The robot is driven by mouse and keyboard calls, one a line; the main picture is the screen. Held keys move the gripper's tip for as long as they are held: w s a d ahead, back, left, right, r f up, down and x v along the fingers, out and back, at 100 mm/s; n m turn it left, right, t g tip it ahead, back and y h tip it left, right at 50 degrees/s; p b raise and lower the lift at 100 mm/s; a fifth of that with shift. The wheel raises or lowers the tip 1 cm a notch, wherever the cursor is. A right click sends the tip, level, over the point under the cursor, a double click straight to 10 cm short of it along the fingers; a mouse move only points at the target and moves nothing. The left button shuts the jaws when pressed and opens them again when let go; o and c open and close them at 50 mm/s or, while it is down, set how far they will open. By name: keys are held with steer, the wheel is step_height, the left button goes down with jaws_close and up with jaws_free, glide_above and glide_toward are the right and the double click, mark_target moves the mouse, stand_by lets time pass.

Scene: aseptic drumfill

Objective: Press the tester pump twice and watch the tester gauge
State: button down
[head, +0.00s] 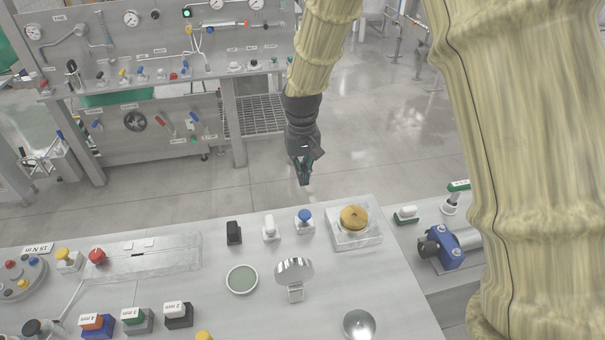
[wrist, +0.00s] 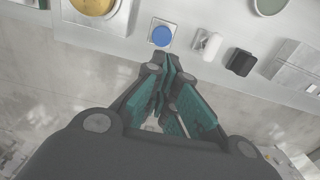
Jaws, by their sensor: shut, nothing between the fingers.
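My gripper (head: 305,178) hangs beyond the far edge of the near table, over the floor, with its fingers pointing down. In the wrist view my gripper (wrist: 165,68) is shut and empty. A blue round-topped knob (head: 305,214) on a pale base stands near the table's far edge; it also shows in the wrist view (wrist: 161,37), just past the fingertips and apart from them. I cannot tell which part is the tester pump. Round white-faced gauges (head: 131,18) sit on the back panel; their readings are too small to read, and none is clearly the tester gauge.
A white block (head: 270,229) and a black block (head: 234,233) stand beside the blue knob. A yellow-brown disc (head: 354,217) on a square base lies to its right. A round mirror-like plate (head: 295,272) stands nearer. Floor is open between table and back panel.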

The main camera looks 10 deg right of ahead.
mark_target(299, 215)
steer(key=n+b, duration=0.2)
steer(key=n, duration=0.4)
steer(key=s+a+r+n+b, duration=0.1)
steer(key=n+b, duration=0.2)
steer(key=n, duration=0.3)
steer(key=s+r+n+b, duration=0.1)
steer(key=n+b, duration=0.1)
steer(key=n, duration=0.4)
steer(key=shift+a, duration=0.25)
step_height(299, 215, down, 14)
steer(key=p, duration=0.3)
steer(key=shift+r+p, duration=0.1)
steer(key=shift+p, duration=0.3)
